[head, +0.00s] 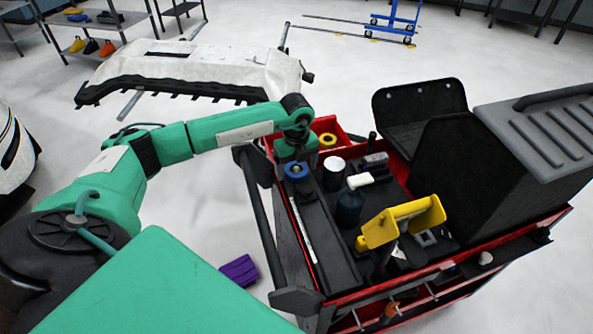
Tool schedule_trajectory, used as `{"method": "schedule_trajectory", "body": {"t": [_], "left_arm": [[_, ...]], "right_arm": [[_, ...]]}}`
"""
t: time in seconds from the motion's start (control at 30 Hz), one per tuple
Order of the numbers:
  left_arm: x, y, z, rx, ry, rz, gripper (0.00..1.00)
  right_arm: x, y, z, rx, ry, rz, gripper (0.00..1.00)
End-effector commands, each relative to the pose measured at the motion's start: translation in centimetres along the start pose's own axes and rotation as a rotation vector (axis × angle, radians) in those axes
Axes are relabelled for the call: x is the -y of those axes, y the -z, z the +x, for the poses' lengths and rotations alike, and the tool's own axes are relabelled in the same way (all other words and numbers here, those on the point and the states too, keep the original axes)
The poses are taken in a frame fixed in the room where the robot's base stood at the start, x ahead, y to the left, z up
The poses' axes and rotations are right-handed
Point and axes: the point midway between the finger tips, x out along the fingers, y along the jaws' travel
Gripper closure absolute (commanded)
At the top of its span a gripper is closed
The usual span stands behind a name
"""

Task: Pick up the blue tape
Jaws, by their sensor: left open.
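The blue tape (296,170) is a small blue roll with a dark centre. It lies on the dark top of the red cart (322,262), near its left side. My left gripper (294,158) points down at the tape from directly above. Its fingers are open and hard to make out against the dark cart. I cannot tell whether they touch the tape. My right gripper is out of view.
A yellow roll (328,140) sits in a red bin behind. A white-topped can (334,174), a dark spray bottle (350,204) and a yellow tool (402,222) stand right of the tape. A black case stands farther right. A purple block (240,270) lies on the floor.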

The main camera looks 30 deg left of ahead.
Motion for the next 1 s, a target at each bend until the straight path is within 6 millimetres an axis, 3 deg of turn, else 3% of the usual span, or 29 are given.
{"method": "schedule_trajectory", "body": {"t": [0.07, 0.3, 0.73, 1.0], "left_arm": [[0.0, 0.0, 0.0, 0.0, 0.0, 0.0, 0.15], [0.0, 0.0, 0.0, 0.0, 0.0, 0.0, 0.61], [0.0, 0.0, -0.9, 0.0, 0.0, 0.001, 0.62], [0.1, -0.1, -5.2, 0.002, 0.004, 0.0, 0.62]], "right_arm": [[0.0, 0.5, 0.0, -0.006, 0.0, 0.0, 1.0], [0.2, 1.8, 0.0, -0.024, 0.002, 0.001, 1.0], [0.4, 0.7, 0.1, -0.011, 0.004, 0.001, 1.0], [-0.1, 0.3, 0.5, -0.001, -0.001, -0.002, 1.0]]}}
